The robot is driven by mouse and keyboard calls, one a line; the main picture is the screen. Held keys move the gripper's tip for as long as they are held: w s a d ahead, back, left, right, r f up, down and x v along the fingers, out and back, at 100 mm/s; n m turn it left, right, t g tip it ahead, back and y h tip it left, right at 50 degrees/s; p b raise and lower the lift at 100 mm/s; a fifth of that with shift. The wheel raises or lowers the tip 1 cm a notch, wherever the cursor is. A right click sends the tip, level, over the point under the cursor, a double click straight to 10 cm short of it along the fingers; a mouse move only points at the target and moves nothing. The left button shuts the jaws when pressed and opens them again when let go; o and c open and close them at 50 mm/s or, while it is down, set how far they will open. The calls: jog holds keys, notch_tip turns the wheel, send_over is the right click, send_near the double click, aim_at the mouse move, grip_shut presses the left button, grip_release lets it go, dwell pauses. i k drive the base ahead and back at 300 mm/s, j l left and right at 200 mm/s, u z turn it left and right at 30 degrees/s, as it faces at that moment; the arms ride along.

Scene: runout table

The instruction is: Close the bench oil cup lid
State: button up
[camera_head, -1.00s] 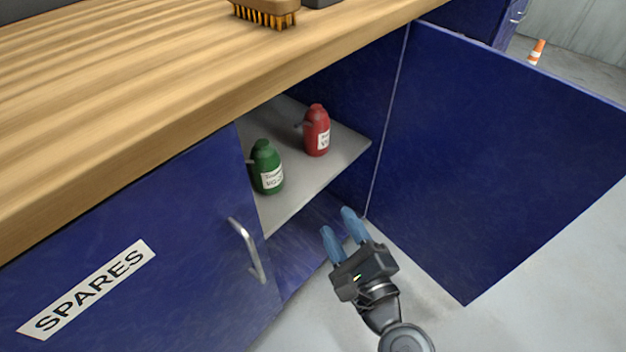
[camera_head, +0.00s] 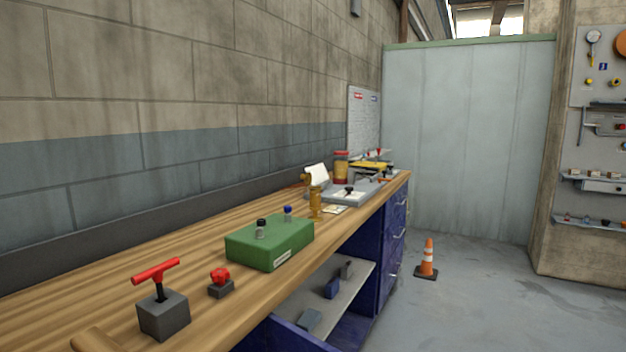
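A small amber or brass-coloured cup-like fitting (camera_head: 316,204) stands on the wooden bench, just beyond the green box. It may be the bench oil cup, but it is too small to be sure. Another brass-coloured piece shows just behind it, and I cannot tell whether that is a raised lid. My gripper is not in the current view.
On the wooden bench (camera_head: 200,262) stand a grey block with a red T-handle (camera_head: 163,312), a red knob on a base (camera_head: 220,283) and a green box (camera_head: 270,243). An open shelf (camera_head: 340,298) is below. An orange cone (camera_head: 427,259) stands on clear floor.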

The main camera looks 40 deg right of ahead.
aim_at(308, 177)
jog(key=i+l+u, duration=0.1)
jog(key=l, duration=0.7)
jog(key=i+l+u, duration=0.1)
jog(key=l, duration=0.75)
jog(key=i+l+u, duration=0.1)
jog(key=l, duration=0.7)
jog(key=i+l, duration=0.1)
jog(key=l, duration=0.25)
jog(key=i+l+u, duration=0.1)
jog(key=l, duration=0.25)
jog(key=i+l, duration=0.15)
jog(key=l, duration=0.25)
jog(key=j+u, duration=0.05)
